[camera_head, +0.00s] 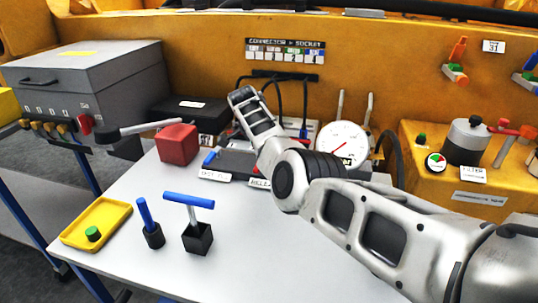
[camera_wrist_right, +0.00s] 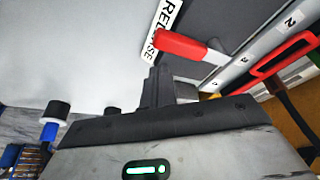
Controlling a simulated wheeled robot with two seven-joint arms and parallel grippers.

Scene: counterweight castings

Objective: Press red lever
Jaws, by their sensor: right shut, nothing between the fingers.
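The red lever (camera_wrist_right: 182,45) shows in the right wrist view, with a red grip on a grey metal stem, beside a white RELEASE label (camera_wrist_right: 161,30). My right gripper (camera_wrist_right: 157,80) is shut and empty. Its fingertips are just below the red grip in that picture; I cannot tell if they touch it. My left gripper is not in view.
A blue lever (camera_head: 210,157) is left of my arm. A red block (camera_head: 177,144) stands near it. Blue-handled tools (camera_head: 198,237) and a yellow tray (camera_head: 72,238) are on the left of the table (camera_head: 130,275). A red handle (camera_wrist_right: 283,56) is right of the red lever.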

